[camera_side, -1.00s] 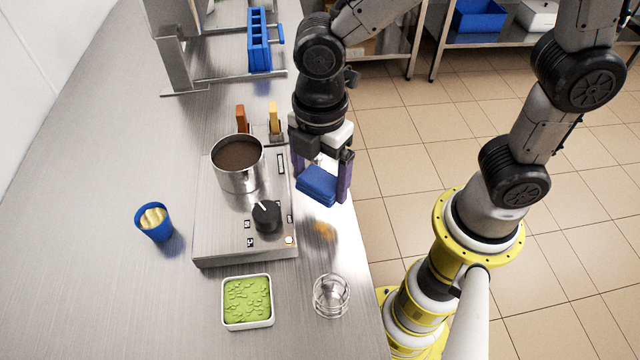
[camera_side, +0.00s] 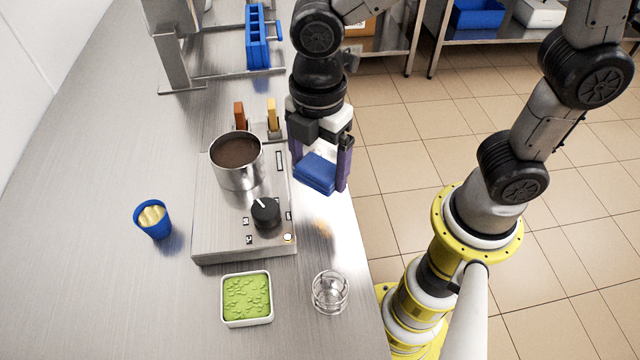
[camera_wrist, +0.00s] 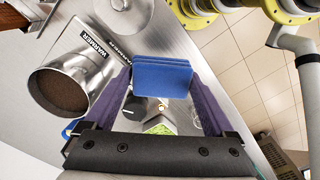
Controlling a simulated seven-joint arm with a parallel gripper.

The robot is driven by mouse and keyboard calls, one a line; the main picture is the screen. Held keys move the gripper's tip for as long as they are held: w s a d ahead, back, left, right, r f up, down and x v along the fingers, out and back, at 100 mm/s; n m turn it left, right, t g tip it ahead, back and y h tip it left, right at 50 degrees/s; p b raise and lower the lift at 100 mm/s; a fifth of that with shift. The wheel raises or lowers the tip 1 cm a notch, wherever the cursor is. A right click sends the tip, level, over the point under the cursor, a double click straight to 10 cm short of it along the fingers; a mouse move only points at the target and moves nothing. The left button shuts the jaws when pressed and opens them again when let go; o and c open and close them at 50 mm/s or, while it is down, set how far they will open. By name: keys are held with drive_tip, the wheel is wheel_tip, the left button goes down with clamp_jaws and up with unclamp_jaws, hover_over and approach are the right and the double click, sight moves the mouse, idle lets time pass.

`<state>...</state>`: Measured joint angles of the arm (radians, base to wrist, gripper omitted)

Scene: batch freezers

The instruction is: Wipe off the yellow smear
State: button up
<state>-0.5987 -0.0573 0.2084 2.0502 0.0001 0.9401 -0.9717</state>
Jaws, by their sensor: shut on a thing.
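The yellow smear (camera_side: 322,227) is a small faint patch on the steel counter, right of the warmer and behind the glass. My gripper (camera_side: 321,165) is shut on a folded blue cloth (camera_side: 315,174) and holds it above the counter, farther back than the smear. In the wrist view the blue cloth (camera_wrist: 162,77) sits between the purple fingers of my gripper (camera_wrist: 162,90). I cannot make out the smear in the wrist view.
The warmer (camera_side: 215,225) carries a steel pot (camera_side: 238,175) of brown liquid and a black knob (camera_side: 265,213). A clear glass (camera_side: 330,292) and a white tub of green bits (camera_side: 247,298) stand in front. A blue cup (camera_side: 153,221) is at left. The counter edge (camera_side: 362,270) is close at right.

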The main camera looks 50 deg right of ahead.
sight(319, 207)
drive_tip(key=shift+f, duration=0.15)
drive_tip(key=shift+f, duration=3.75)
drive_tip(key=shift+s+a, duration=0.15)
drive_tip(key=shift+a, duration=0.1)
drive_tip(key=shift+c, duration=0.5)
drive_tip(key=shift+s+a+f, duration=0.2)
drive_tip(key=shift+s+a, duration=0.1)
drive_tip(key=shift+s, duration=0.05)
drive_tip(key=shift+s+a, duration=1.95)
drive_tip(key=shift+w+d, duration=2.5)
drive_tip(key=shift+r, duration=4.1)
